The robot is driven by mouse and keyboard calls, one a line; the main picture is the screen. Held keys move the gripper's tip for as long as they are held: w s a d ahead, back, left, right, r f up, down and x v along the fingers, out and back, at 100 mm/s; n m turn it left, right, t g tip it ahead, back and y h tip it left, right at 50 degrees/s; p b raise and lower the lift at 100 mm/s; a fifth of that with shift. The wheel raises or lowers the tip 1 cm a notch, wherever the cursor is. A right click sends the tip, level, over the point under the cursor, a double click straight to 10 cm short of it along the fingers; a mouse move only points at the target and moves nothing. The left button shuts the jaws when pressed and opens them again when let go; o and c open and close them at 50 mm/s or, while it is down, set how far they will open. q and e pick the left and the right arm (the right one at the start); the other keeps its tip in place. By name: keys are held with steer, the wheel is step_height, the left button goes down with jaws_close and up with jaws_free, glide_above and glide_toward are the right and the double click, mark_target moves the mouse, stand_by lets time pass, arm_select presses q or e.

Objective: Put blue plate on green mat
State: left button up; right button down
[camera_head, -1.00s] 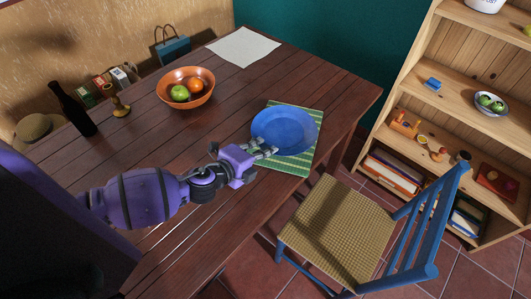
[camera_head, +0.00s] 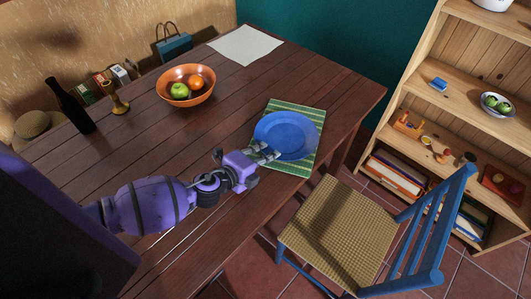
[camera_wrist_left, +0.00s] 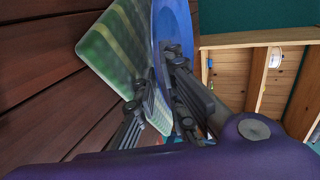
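The blue plate (camera_head: 287,133) is over the green striped mat (camera_head: 302,163) at the table's right end, and covers its middle. My left gripper (camera_head: 268,152) is at the plate's near-left rim. In the left wrist view, the gripper (camera_wrist_left: 161,85) has one finger on each side of the rim of the plate (camera_wrist_left: 174,22), shut on it. The green mat (camera_wrist_left: 112,48) shows to the left of the plate there, beyond the lower finger. Whether the plate's far side touches the mat cannot be told. My right gripper is not in view.
An orange bowl with fruit (camera_head: 199,95), a dark bottle (camera_head: 72,108), a candlestick (camera_head: 116,98) and a white sheet (camera_head: 245,45) are farther back on the table. A blue chair (camera_head: 340,235) stands at the right edge, and a wooden shelf (camera_head: 455,65) beyond. The table middle is clear.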

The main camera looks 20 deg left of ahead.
arm_select(q)
steer(key=shift+r, duration=0.25)
steer(key=v, duration=1.1)
steer(key=shift+s+a, duration=0.1)
steer(key=shift+s+a+r, duration=0.1)
steer(key=shift+s+r, duration=0.05)
steer(key=shift+s, duration=0.15)
